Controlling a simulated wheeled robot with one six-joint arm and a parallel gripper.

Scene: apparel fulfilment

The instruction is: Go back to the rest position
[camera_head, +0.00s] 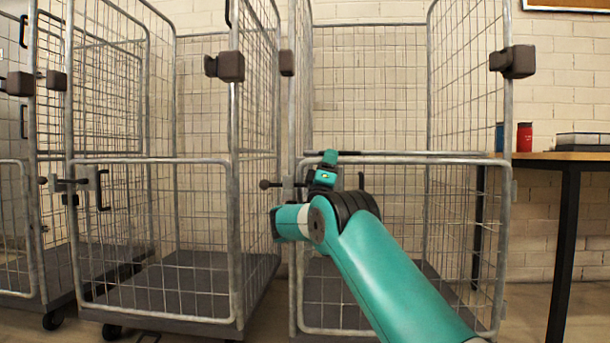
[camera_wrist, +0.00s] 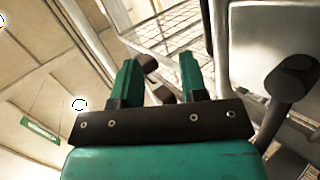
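My teal arm reaches from the lower right of the head view toward the front of the middle-right wire cage trolley (camera_head: 365,158). My gripper shows in the wrist view (camera_wrist: 159,72) with its two teal fingers apart and nothing held between them. Dark blocks show beyond the gap between the fingers. In the head view the end of the arm is near the trolley's front rail and left post; its fingers are small and partly hidden there, and I cannot tell whether they touch the trolley.
Another wire cage trolley (camera_head: 155,160) stands to the left, with part of a further one at the left edge. A wooden-topped table (camera_head: 560,156) with dark legs stands at the right, bearing a red container (camera_head: 524,137). A pale brick wall closes the back.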

